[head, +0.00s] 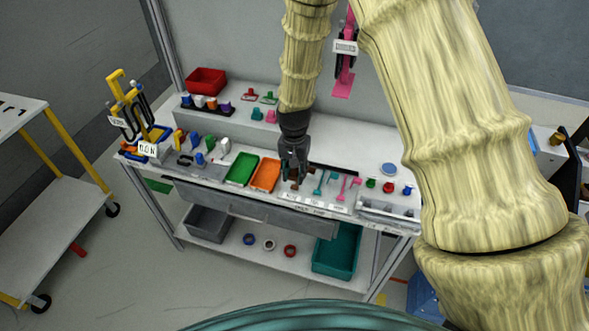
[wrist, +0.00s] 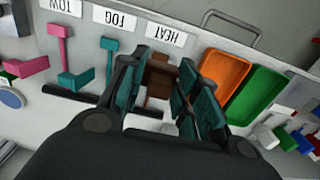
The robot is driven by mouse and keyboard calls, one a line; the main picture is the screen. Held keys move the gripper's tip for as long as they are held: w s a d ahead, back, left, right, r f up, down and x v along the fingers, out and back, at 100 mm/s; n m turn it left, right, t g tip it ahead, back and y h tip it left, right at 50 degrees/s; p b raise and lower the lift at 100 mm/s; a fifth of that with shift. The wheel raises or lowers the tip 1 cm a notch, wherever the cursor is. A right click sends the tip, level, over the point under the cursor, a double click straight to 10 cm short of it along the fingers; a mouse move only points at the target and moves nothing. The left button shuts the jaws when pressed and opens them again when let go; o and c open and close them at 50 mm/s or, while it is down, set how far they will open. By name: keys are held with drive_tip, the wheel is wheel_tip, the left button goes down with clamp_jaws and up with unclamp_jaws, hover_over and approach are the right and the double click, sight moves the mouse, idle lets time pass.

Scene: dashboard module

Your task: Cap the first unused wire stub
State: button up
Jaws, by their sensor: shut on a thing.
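My gripper (head: 293,172) points down at the work table, just right of the orange tray. In the wrist view its teal-padded fingers (wrist: 160,98) are closed around a brown piece (wrist: 158,78), partly hidden by the fingers, beside the HEAT label (wrist: 165,34). Whether the piece is lifted or still touches the table I cannot tell. Teal T-shaped pieces (head: 319,184) and pink ones (head: 349,186) lie to the right in the head view. The wrist view shows a teal one (wrist: 107,62) and a pink one (wrist: 57,48). I cannot make out which piece is a wire stub or cap.
The orange tray (head: 265,174) and green tray (head: 241,169) sit close to my gripper. Several coloured plugs stand farther left. Small green, red and blue pieces (head: 389,187) stand at the right. A wire handle (wrist: 235,27) projects at the table edge.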

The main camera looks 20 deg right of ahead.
sight(294, 187)
drive_tip(key=shift+f+b, duration=0.5)
drive_tip(key=shift+f, duration=0.95)
drive_tip(key=shift+f, duration=1.15)
idle(1.7)
drive_tip(key=shift+r, duration=0.2)
drive_tip(key=shift+r+p, duration=0.6)
drive_tip(key=shift+r, duration=0.05)
drive_tip(key=shift+p, duration=0.4)
idle(1.6)
drive_tip(key=shift+f, duration=0.4)
idle(0.4)
